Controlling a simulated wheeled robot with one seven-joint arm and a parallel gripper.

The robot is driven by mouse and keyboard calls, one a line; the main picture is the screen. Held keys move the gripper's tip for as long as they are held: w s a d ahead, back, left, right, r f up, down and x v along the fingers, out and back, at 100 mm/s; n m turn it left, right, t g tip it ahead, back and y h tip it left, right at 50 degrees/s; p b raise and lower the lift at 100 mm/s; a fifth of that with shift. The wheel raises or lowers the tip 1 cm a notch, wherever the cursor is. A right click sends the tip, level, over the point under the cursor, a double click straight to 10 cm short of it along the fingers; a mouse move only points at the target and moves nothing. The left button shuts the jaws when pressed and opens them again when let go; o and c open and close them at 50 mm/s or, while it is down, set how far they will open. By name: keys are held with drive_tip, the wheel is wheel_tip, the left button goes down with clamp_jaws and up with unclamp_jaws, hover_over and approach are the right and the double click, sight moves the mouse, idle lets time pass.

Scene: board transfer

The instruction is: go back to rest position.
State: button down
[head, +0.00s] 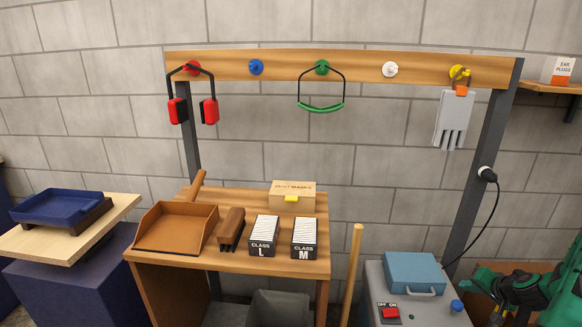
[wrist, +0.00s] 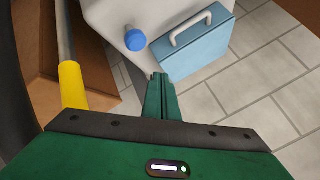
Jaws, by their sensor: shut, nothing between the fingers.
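My gripper (wrist: 160,80) shows in the wrist view with its two green fingers together and nothing between them. It points toward a grey cabinet with a light blue case (wrist: 196,46) and a blue knob (wrist: 135,40), apart from both as far as I can tell. In the head view my green arm is folded at the lower right edge, right of the cabinet (head: 375,283); the fingertips are hard to make out there. The wooden board (head: 285,66) holds red earmuffs (head: 209,110), a green-banded headset (head: 320,108) and grey gloves (head: 451,118) on coloured pegs.
A blue tray (head: 60,207) stands at the left. Tiled floor is clear to the right.

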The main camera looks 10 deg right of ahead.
drive_tip(key=s+a+r+n+g+y, duration=0.1)
drive_tip(key=s+a+r+n+g, duration=0.2)
drive_tip(key=a+r, duration=0.45)
drive_tip(key=s+a+r+n+g, duration=0.2)
drive_tip(key=s+a+r, duration=0.2)
drive_tip(key=a+r, duration=0.3)
drive_tip(key=s+a+r+g, duration=0.1)
drive_tip(key=s+a+r, duration=0.2)
drive_tip(key=s, duration=0.3)
drive_tip(key=s+a+r+g, duration=0.1)
drive_tip(key=s+a+r, duration=0.2)
drive_tip(key=s+r, duration=0.2)
drive_tip(key=s+a+r+m+g, duration=0.1)
drive_tip(key=s+a+r, duration=0.3)
drive_tip(key=s, duration=0.4)
drive_tip(key=shift+g, duration=0.5)
drive_tip(key=shift+r, duration=0.1)
drive_tip(key=shift+w+f, duration=0.25)
drive_tip(key=shift+w, duration=0.3)
